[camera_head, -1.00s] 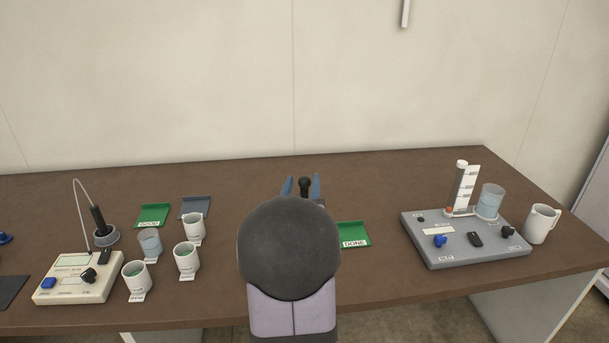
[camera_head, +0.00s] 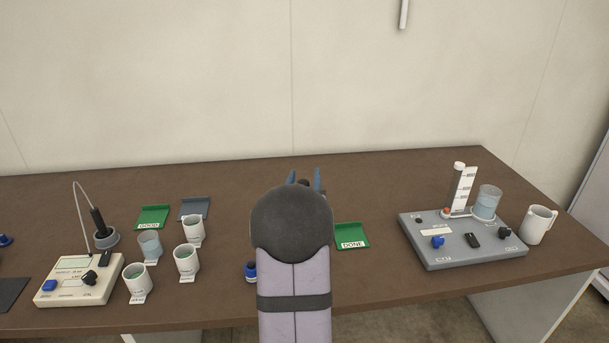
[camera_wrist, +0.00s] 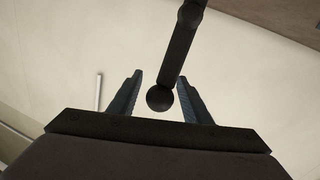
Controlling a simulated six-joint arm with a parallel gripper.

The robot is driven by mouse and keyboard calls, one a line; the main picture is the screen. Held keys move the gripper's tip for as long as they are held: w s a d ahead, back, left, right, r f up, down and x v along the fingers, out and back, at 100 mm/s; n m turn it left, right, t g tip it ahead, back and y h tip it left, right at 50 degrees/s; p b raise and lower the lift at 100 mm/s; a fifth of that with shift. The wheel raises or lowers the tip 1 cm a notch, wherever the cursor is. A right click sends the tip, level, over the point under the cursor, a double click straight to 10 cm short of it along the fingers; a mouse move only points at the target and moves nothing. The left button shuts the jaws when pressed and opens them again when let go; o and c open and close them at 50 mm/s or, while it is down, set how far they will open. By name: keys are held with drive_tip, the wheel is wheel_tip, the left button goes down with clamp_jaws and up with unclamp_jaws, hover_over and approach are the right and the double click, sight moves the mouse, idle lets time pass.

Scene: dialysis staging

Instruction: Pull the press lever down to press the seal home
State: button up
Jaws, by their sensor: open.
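The press lever (camera_wrist: 178,55) shows in the wrist view as a dark bar with a round black knob (camera_wrist: 160,98) at its end. The knob lies between the two blue fingers of my gripper (camera_wrist: 160,95), with a gap on each side. My gripper is open. In the head view my gripper (camera_head: 305,178) points away over the middle of the table. My own arm hides most of the press there; only a dark bit of the knob (camera_head: 304,182) shows between the fingers. The seal is not visible in either view.
A green DONE tray (camera_head: 352,236) is just right of my arm, and a blue-capped vial (camera_head: 250,271) just left. Several cups, including a white cup (camera_head: 187,259), and a cream meter (camera_head: 78,280) stand left. A grey console (camera_head: 460,240) and a white mug (camera_head: 538,224) stand right.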

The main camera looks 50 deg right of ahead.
drive_tip(key=shift+w+d, duration=0.15)
drive_tip(key=shift+d, duration=0.05)
clamp_jaws()
drive_tip(key=shift+f+b, duration=0.1)
drive_tip(key=shift+b, duration=0.35)
